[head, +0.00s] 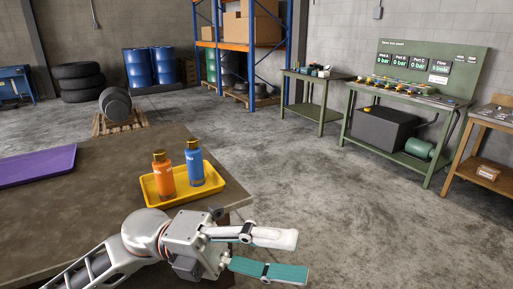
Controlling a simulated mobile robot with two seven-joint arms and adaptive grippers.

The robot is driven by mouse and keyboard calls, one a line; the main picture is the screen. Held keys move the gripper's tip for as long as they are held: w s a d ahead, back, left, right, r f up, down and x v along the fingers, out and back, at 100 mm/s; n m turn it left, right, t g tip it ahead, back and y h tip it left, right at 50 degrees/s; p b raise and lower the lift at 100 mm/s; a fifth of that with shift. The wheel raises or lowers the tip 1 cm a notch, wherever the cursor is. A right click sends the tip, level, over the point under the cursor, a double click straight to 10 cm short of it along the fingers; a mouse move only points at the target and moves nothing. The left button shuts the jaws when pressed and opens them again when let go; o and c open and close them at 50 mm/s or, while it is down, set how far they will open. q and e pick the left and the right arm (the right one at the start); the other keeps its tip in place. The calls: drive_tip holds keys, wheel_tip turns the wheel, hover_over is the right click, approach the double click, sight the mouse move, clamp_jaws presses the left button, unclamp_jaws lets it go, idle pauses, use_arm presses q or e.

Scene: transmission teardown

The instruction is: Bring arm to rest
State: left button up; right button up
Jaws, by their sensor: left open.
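My left arm comes in from the lower left, in front of the table's near right corner. Its gripper (300,256) is open, with a gap between the white finger and the teal-padded finger. Nothing is between the fingers. It points right, past the table edge, with concrete floor behind it. My right gripper is not in view.
A yellow tray (151,196) with an orange bottle (164,178) and a blue bottle (194,165) sits on the table (95,205), close behind my left gripper. A green test bench (440,113) stands at right. The middle floor is clear.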

use_arm(q)
drive_tip(key=w+a+f+n+t+h, duration=0.2)
drive_tip(key=w+n+t, duration=0.3)
drive_tip(key=n+t, duration=0.3)
drive_tip(key=w+a+f+n+t+h, duration=0.2)
drive_tip(key=w+n+t, duration=0.4)
drive_tip(key=n+t, duration=0.2)
drive_tip(key=w+a+f+n+t+y, duration=0.2)
drive_tip(key=a+f+n+t+y, duration=0.1)
drive_tip(key=f+n+t+y, duration=0.25)
drive_tip(key=w+a+f+n+t+y, duration=0.3)
drive_tip(key=f+n+y, duration=0.1)
drive_tip(key=f+n, duration=0.35)
drive_tip(key=s+a+f+n+g+y, duration=0.1)
drive_tip(key=s+a+f+n+y, duration=0.2)
drive_tip(key=f, duration=0.5)
drive_tip(key=s+a+f+n+y, duration=0.15)
drive_tip(key=a+f+y, duration=0.25)
drive_tip(key=f, duration=0.4)
drive_tip(key=s+a+f+n+g+y, duration=0.2)
drive_tip(key=s+a+f, duration=0.1)
drive_tip(key=s+f, duration=0.3)
drive_tip(key=s+a+f+n+g+y, duration=0.2)
drive_tip(key=s+f, duration=0.4)
drive_tip(key=f, duration=0.5)
drive_tip(key=shift+s+a+g, duration=0.4)
drive_tip(key=shift+a+g, duration=0.35)
drive_tip(key=shift+a, duration=0.05)
drive_tip(key=shift+n, duration=0.25)
